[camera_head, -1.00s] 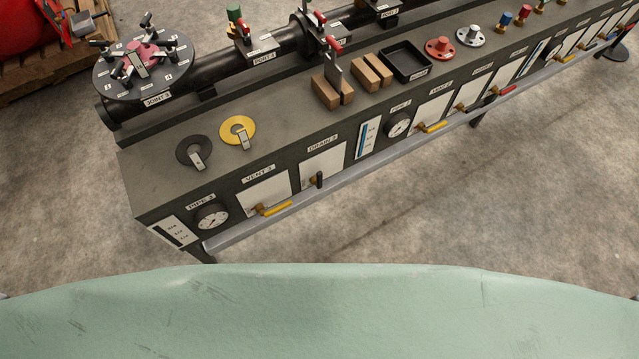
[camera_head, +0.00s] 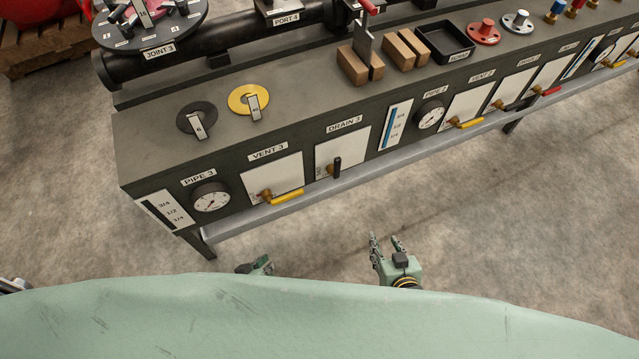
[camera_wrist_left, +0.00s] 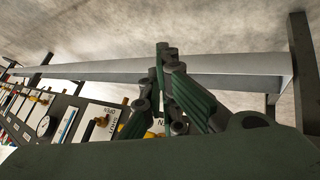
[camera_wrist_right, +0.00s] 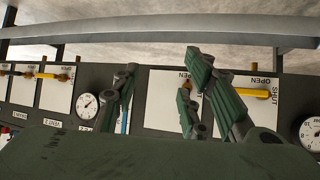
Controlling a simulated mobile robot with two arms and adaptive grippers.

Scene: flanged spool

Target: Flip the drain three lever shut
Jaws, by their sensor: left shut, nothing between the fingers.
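The drain three lever (camera_head: 337,167) is a short black handle on a brass valve, standing upright in front of the white plate under the DRAIN 3 label (camera_head: 344,124). In the right wrist view its brass valve (camera_wrist_right: 187,85) is partly covered by my fingers, and I cannot make out the black handle. My right gripper (camera_head: 385,239) is open and empty, below and to the right of the lever, apart from it. Its spread fingers show in the right wrist view (camera_wrist_right: 160,85). My left gripper (camera_head: 262,263) is shut and empty, low and left of the lever, partly hidden by my body.
The yellow VENT 3 lever (camera_head: 287,197) lies sideways just left of the drain lever. A grey rail (camera_head: 300,207) runs along the bench's lower front. The PIPE 3 gauge (camera_head: 211,197) is further left. Open floor (camera_head: 480,220) lies in front of the bench.

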